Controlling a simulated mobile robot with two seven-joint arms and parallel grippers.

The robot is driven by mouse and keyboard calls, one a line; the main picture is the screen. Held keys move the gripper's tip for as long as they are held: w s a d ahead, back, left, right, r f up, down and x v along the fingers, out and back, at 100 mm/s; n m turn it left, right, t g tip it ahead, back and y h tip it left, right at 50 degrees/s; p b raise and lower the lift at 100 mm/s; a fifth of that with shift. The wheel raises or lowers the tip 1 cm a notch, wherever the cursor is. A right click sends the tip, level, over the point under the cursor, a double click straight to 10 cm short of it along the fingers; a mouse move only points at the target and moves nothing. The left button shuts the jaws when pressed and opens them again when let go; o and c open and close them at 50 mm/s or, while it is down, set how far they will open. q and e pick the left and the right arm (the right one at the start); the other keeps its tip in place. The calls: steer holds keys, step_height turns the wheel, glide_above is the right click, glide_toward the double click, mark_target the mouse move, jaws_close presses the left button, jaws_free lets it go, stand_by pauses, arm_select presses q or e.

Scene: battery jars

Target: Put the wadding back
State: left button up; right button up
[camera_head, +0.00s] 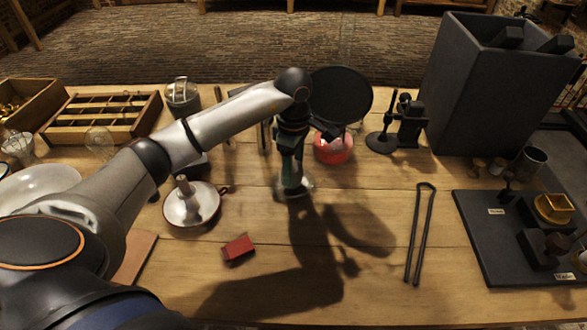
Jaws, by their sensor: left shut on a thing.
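My left gripper (292,152) points down over the middle of the table. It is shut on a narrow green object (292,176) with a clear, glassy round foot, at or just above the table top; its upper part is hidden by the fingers. Just right of and behind the gripper sits a small round red container (333,149) with something pale pink or white in its top. I cannot tell for certain whether that pale stuff is the wadding. My right gripper is not in view.
A large black disc (341,94) stands close behind the gripper. A white funnel-like dish (192,205) and a red block (238,248) lie to the left. Black tongs (419,232) and a dark labelled board (478,231) lie to the right. A tall grey box (470,90) stands back right.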

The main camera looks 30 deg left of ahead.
arm_select(q)
steer(key=shift+f, duration=0.3)
steer(key=shift+f, duration=0.1)
steer(key=o, duration=1.2)
step_height(320, 180, up, 12)
